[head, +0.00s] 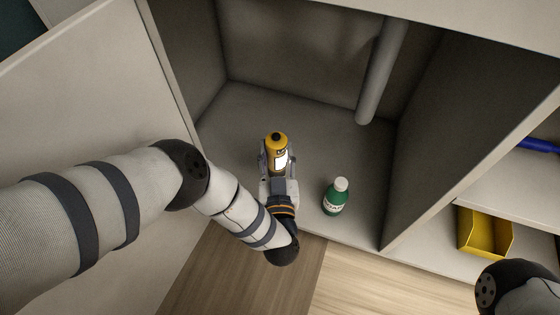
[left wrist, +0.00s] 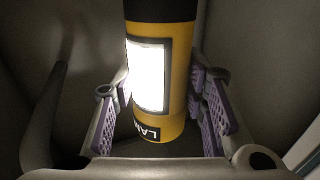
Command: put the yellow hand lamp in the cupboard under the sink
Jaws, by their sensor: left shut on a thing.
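The yellow hand lamp (head: 275,146), with a black top and a white lit panel, is inside the open cupboard under the sink (head: 240,112), near the middle of its floor. My left gripper (head: 276,166) is shut on the lamp from the front. In the left wrist view the lamp (left wrist: 178,70) stands upright between the purple-padded fingers (left wrist: 165,115). I cannot tell whether its base touches the cupboard floor. My right gripper is out of view; only part of my right arm shows at the lower right.
A green bottle with a white cap (head: 335,198) stands right of the lamp near the cupboard's front edge. A grey pipe (head: 381,75) comes down at the back right. The open door (head: 90,90) is at the left. A yellow bin (head: 484,236) sits in the right-hand shelves.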

